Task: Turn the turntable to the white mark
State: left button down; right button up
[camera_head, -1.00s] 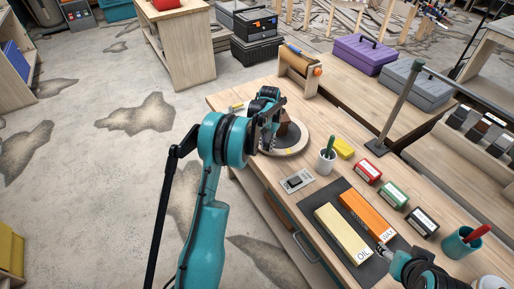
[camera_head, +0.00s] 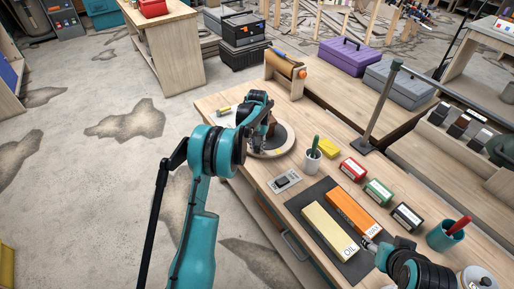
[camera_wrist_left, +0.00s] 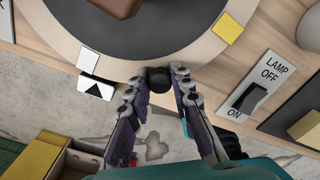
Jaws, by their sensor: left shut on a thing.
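The turntable (camera_head: 289,147) is on the workbench, with a dark top and a pale rim. In the left wrist view its rim (camera_wrist_left: 190,62) carries a white mark (camera_wrist_left: 87,60) at left and a yellow mark (camera_wrist_left: 229,28) at right. A white plate with a black triangle (camera_wrist_left: 96,91) sits just outside the rim, close to the white mark. My left gripper (camera_wrist_left: 158,85) is shut on a black knob (camera_wrist_left: 158,75) at the rim's near edge; the arm hides part of the turntable in the head view. My right gripper (camera_head: 371,243) is beside the OIL block; its jaws are unclear.
A lamp switch panel (camera_head: 284,181) is near the bench's front edge. The OIL block (camera_head: 328,228) and orange WAX block (camera_head: 353,210) lie on a dark mat.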

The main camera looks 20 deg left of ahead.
pick_arm(q)
jog(key=c, duration=1.3)
grip_release()
jog(key=shift+c, duration=0.2)
